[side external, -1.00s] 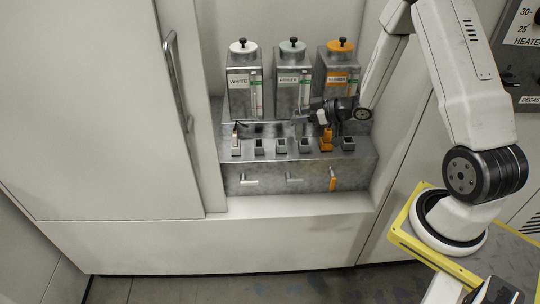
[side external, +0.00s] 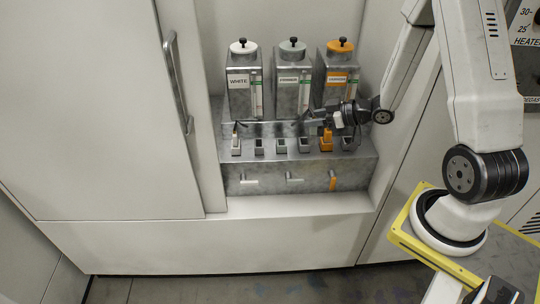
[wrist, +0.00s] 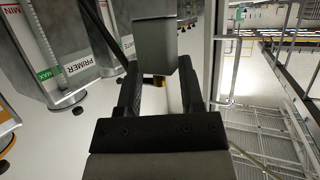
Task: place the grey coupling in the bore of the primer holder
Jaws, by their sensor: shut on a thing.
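In the wrist view, my gripper (wrist: 160,82) is shut on the grey coupling (wrist: 157,45), a tapered grey block held between the fingertips. In the side view, my gripper (side external: 312,121) reaches leftward in front of the tanks, above the row of holders; the coupling is too small to make out clearly there. The middle tank (side external: 292,85) is labelled PRIMER. Below it on the steel ledge stand small open dark holders (side external: 282,146) and (side external: 305,146). Both look empty. I cannot tell from the pictures which is the primer holder.
The white tank (side external: 243,90) and orange-labelled tank (side external: 337,72) flank the primer tank. A white coupling (side external: 236,143) and an orange coupling (side external: 326,140) stand in the row, the orange one close below my gripper. Lever handles (side external: 333,181) project from the ledge's front.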

